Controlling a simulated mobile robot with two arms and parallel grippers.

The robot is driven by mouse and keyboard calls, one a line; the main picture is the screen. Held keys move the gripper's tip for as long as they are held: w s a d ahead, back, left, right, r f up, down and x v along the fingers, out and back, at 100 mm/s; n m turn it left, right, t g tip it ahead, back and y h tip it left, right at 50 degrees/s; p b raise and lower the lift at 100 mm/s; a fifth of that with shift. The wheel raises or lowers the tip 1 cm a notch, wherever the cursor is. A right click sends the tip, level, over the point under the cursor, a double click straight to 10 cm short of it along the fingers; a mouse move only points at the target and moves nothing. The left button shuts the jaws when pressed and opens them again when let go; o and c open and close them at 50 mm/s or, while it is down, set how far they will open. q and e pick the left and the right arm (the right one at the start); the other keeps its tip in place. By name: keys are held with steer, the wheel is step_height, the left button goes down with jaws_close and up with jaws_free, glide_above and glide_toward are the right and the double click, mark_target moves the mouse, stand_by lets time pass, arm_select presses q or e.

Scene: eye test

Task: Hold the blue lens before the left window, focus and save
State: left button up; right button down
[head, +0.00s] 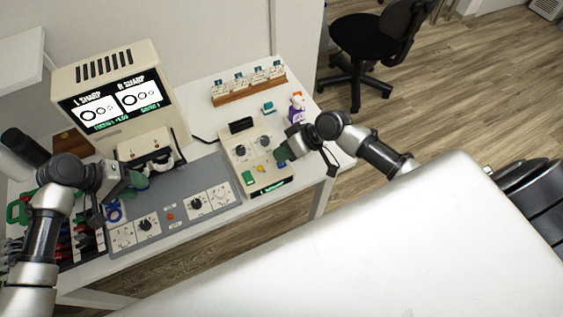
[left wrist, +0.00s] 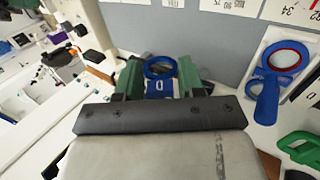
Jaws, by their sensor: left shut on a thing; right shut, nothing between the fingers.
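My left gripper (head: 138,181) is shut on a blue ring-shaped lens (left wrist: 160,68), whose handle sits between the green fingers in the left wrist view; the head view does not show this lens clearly. The gripper is just in front of the cream viewer box (head: 143,145); I cannot tell whether the lens covers a window. A second blue ring with a handle (left wrist: 265,95) lies to the right in the left wrist view. My right gripper (head: 284,152) is shut and empty, at the right side of the control box (head: 242,140) with knobs, a green button (head: 247,178) and a yellow button (head: 263,169).
A monitor (head: 148,68) shows "L SHARP" and "R SHARP" above ring pictures. A grey console (head: 185,180) with dials lies in front. Red and black handles (head: 82,238) crowd the left. A wooden rack (head: 250,97) and a small purple-and-white object (head: 297,108) stand at the back right.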

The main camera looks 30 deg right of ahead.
steer(key=shift+r, duration=2.3)
steer(key=v, duration=1.2)
steer(key=shift+r, duration=0.15)
